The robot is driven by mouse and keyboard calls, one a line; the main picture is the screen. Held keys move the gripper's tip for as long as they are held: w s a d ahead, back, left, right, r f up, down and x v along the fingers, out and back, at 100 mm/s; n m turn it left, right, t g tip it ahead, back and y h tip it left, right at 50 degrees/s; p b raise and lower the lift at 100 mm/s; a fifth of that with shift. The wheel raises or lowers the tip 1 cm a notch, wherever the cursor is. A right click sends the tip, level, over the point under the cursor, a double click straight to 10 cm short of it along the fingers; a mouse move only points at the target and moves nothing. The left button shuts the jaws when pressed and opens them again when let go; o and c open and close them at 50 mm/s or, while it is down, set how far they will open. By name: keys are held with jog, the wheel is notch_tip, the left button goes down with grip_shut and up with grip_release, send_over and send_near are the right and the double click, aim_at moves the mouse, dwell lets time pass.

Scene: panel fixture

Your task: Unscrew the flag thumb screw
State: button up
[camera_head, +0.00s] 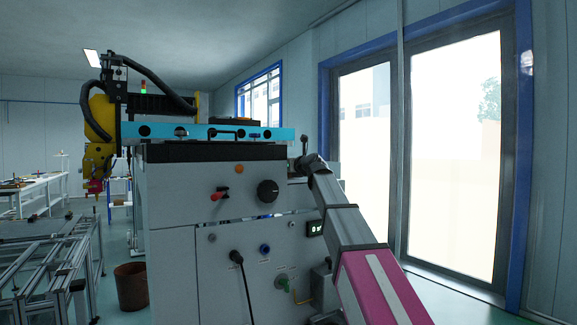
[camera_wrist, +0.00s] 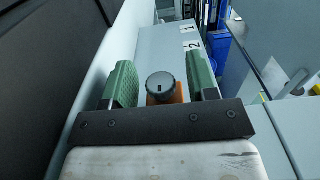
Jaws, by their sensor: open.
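In the wrist view my gripper (camera_wrist: 161,78) is open, with a green-padded finger on each side. Between the fingers is a grey round head (camera_wrist: 160,85) with a short dark mark on top, set at an orange block (camera_wrist: 166,98). A gap shows on both sides of the head. I cannot tell for sure that this is the flag thumb screw; no flag-shaped head shows clearly. In the head view my arm reaches up from the lower right to the panel's upper right corner, and its dark end is too small to read there.
The grey panel cabinet (camera_head: 171,260) carries a black knob (camera_head: 268,191), a red-tipped switch (camera_head: 220,194), a blue knob (camera_head: 265,249) and a plugged black cable (camera_head: 240,275). In the wrist view, a pale surface (camera_wrist: 165,45) with number labels lies beyond the fingers. A dark wall (camera_wrist: 45,70) is close on the left.

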jog(key=c, duration=0.9)
jog(key=shift+y, duration=0.3)
jog(key=n+g+y, duration=0.3)
jog(key=g, duration=0.1)
jog(key=shift+w+d+n+y, duration=0.1)
jog(key=shift+w+n+y, duration=0.05)
jog(key=shift+n+y, duration=0.15)
jog(key=n+g+y, duration=0.2)
jog(key=n+g, duration=0.1)
jog(key=g, duration=0.1)
jog(key=shift+n+g+y, duration=0.3)
jog(key=shift+g+y, duration=0.1)
jog(key=n+g, duration=0.1)
jog(key=g, duration=0.1)
jog(key=n+g+y, duration=0.1)
jog(key=n+g, duration=0.1)
jog(key=g, duration=0.1)
jog(key=shift+n+g, duration=1.8)
jog(key=shift+g, duration=0.8)
jog(key=shift+s+h, duration=0.2)
jog(key=shift+h, duration=0.1)
